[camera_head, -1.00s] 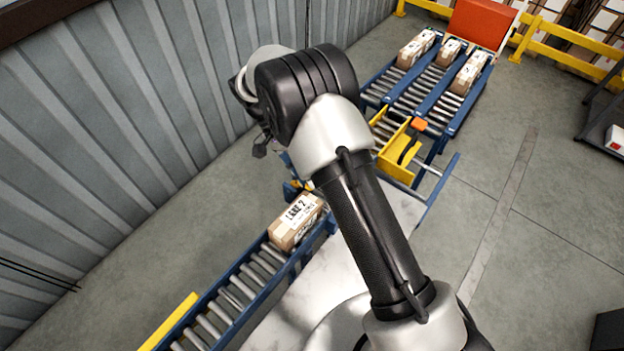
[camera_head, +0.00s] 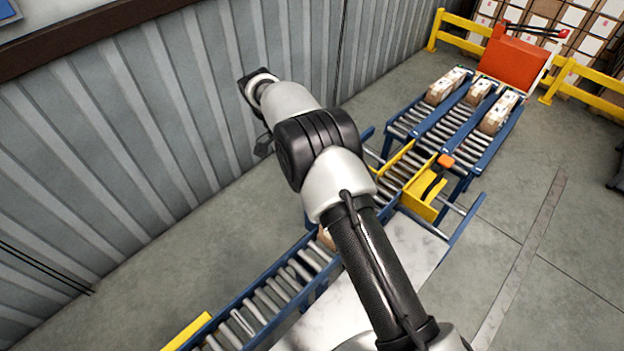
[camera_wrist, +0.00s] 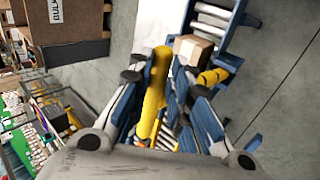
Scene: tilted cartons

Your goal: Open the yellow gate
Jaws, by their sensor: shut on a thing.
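In the wrist view a long yellow bar with a rounded end (camera_wrist: 155,88), which looks like part of the yellow gate, runs between the two fingers of my gripper (camera_wrist: 160,78). My gripper is shut on this bar, which lies nearer the left finger.
A brown carton (camera_wrist: 194,49) is on the roller conveyor near the fingers; my arm mostly hides it in the head view. Several roller lanes (camera_head: 436,125) at the back hold cartons (camera_head: 497,111) below a red panel (camera_head: 511,58). A corrugated wall (camera_head: 150,130) stands at left.

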